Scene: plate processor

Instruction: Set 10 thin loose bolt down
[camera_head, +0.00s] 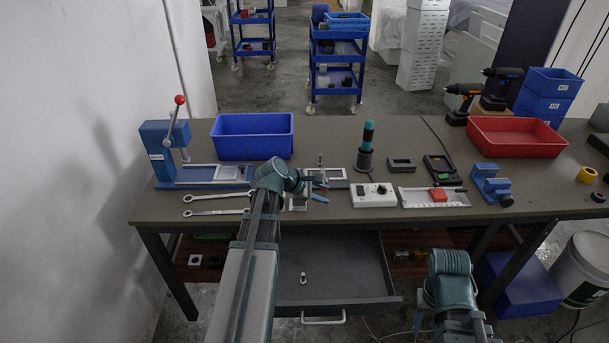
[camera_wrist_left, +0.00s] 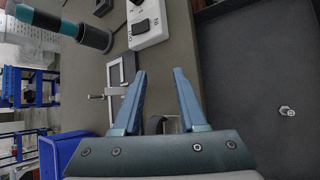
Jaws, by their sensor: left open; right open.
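A small silver bolt (camera_head: 303,278) is in the open drawer of the workbench, apart from both arms. It also shows in the left wrist view (camera_wrist_left: 287,111), on the dark drawer floor to the right of the fingers. My left gripper (camera_head: 321,191) is over the front part of the bench top, beside a small clamp-like fixture. In the left wrist view its two blue fingers (camera_wrist_left: 160,76) are spread with nothing between them. My right arm is at the lower right in front of the bench, and its fingers are not visible.
The open grey drawer (camera_head: 376,268) juts from the bench front. On the bench top (camera_head: 330,128) are a blue bin (camera_head: 251,137), two wrenches (camera_head: 216,212), a lever press (camera_head: 168,145), a white control box (camera_head: 374,195) and a red bin (camera_head: 516,137).

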